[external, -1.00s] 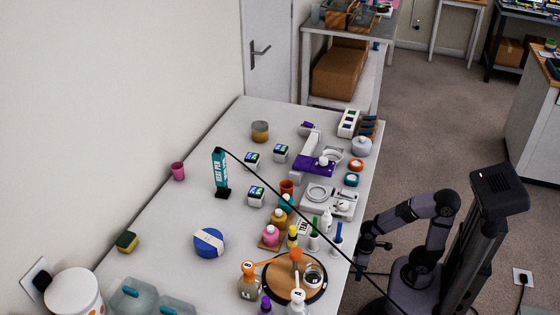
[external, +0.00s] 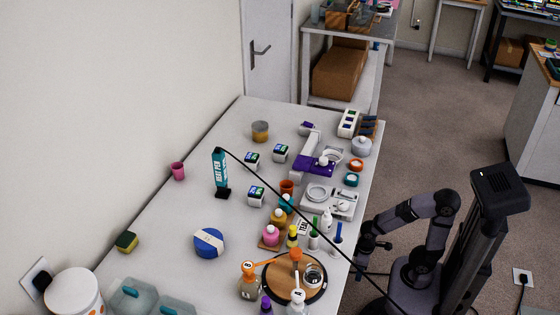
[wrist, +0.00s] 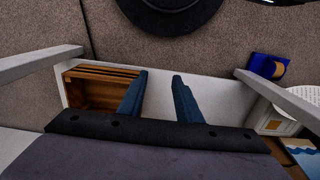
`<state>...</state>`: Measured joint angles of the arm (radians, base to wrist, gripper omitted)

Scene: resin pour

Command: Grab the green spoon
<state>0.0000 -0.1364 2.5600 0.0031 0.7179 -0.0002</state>
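I cannot clearly make out a green spoon in either view. A thin green upright item (external: 315,224) stands in a small pale holder near the table's right edge in the external view, but it is too small to identify. My gripper (external: 378,246) is beside the table's right edge, apart from the objects on it. In the wrist view, the two blue fingers of my gripper (wrist: 160,82) are spread apart with nothing between them. No spoon shows in the wrist view.
A round wooden board (external: 278,290) with bottles and a jar is at the table's near end. A blue-handled item (external: 338,232) stands near the right edge. A black cable crosses the table. The wrist view shows a wooden crate (wrist: 88,92) on a white surface.

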